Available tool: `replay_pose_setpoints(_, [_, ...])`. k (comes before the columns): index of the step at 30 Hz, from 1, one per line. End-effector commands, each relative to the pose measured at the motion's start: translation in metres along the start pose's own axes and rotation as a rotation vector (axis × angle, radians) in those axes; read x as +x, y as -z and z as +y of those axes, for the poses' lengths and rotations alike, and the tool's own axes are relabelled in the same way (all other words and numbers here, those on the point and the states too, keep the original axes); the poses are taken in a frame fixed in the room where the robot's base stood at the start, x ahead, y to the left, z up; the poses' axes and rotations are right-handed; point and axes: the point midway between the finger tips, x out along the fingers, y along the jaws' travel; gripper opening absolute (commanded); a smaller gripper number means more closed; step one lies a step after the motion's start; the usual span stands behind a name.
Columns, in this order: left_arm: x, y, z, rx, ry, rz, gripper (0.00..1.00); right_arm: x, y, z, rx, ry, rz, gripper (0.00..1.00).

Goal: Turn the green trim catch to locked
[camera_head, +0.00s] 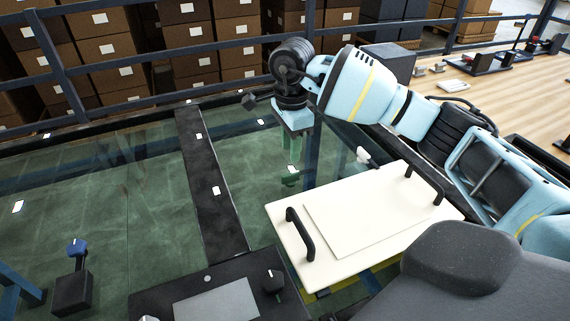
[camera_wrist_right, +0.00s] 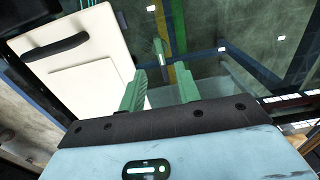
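The green trim catch (camera_head: 290,178) is small, with a white mark, and sits below my right gripper in the head view. In the right wrist view it shows beyond the fingertips as a small green piece with a pale top (camera_wrist_right: 159,48). My right gripper (camera_head: 291,157) points down over it. Its two green fingers stand apart with nothing between them in the right wrist view (camera_wrist_right: 161,73). The fingers look short of the catch, not around it. I cannot tell the exact angle of the catch's handle. My left gripper is not in view.
A cream panel (camera_head: 285,238) with two black handles lies right of the catch. A blue catch (camera_head: 77,247), a white catch (camera_head: 362,155) and a black knob (camera_head: 273,281) stand around. A dark blue railing (camera_head: 160,98) runs behind. A wooden bench (camera_head: 480,85) is at right.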

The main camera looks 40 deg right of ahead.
Motion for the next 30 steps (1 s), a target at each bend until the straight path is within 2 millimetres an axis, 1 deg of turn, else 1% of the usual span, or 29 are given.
replay_pose_setpoints(5, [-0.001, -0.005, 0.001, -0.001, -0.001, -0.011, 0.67, 0.014, 0.000, 0.000, 0.001, -0.002, 0.001, 0.33])
replay_pose_setpoints(12, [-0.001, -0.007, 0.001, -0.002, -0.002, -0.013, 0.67, 0.051, 0.001, 0.001, 0.001, -0.003, 0.002, 0.33])
replay_pose_setpoints(15, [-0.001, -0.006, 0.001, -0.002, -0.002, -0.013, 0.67, 0.063, 0.001, 0.001, 0.001, -0.003, 0.001, 0.33])
replay_pose_setpoints(18, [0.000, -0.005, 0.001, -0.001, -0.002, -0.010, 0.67, 0.071, 0.000, 0.000, 0.001, -0.001, 0.000, 0.33])
replay_pose_setpoints(23, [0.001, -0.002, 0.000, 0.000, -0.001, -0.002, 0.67, 0.077, 0.000, 0.000, 0.000, 0.000, 0.000, 0.33])
replay_pose_setpoints(29, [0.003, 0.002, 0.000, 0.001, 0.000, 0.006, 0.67, 0.078, 0.000, 0.000, 0.001, 0.000, 0.001, 0.33])
replay_pose_setpoints(30, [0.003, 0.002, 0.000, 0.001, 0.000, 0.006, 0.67, 0.078, 0.000, 0.000, 0.001, 0.000, 0.000, 0.31])
